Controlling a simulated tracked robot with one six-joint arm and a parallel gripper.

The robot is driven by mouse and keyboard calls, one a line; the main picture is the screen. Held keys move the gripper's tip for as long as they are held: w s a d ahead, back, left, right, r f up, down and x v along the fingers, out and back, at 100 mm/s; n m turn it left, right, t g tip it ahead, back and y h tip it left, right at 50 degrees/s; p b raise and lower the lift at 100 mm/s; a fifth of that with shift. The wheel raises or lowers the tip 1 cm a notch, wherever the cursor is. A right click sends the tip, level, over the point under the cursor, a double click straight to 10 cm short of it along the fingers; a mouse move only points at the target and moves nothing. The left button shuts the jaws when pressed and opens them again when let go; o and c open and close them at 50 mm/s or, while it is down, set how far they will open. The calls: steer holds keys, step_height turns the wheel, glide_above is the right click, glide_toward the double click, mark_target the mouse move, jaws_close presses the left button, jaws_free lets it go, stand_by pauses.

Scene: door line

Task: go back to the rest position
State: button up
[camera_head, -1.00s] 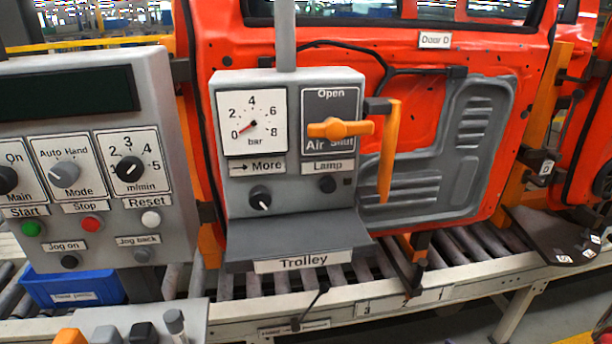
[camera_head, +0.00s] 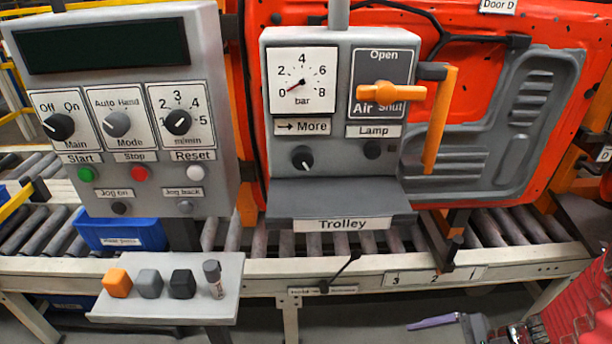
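The trolley panel (camera_head: 343,150) stands in the middle, with a pressure gauge (camera_head: 302,82) whose needle is near 0. Its orange air valve handle (camera_head: 390,91) lies level between the words Open and Shut. The control panel (camera_head: 125,110) is at the left, with its knobs and its green, red and white buttons clear of any gripper.
A grey shelf (camera_head: 222,278) at the lower left holds orange, grey and black blocks and a small cylinder. A blue bin (camera_head: 118,234) sits behind it. The roller conveyor (camera_head: 275,268) crosses below an orange-red door (camera_head: 480,30). Red ribbed objects (camera_head: 585,312) fill the lower right corner.

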steer(key=a+r+n+t+h, duration=0.1)
steer(key=a+r+n+h, duration=0.2)
steer(key=r+n, duration=0.2)
steer(key=a+r+n+t+h, duration=0.1)
steer(key=a+r+n+h, duration=0.2)
steer(key=r+n, duration=0.3)
steer(key=s+a+r+n+t+h, duration=0.1)
steer(key=a+r+n+h, duration=0.2)
steer(key=r, duration=1)
steer(key=a+n, duration=0.2)
steer(key=n, duration=0.1)
steer(key=shift+r+h, duration=0.15)
steer(key=shift+h, duration=0.25)
steer(key=shift+s, duration=0.1)
steer(key=shift+c, duration=0.5)
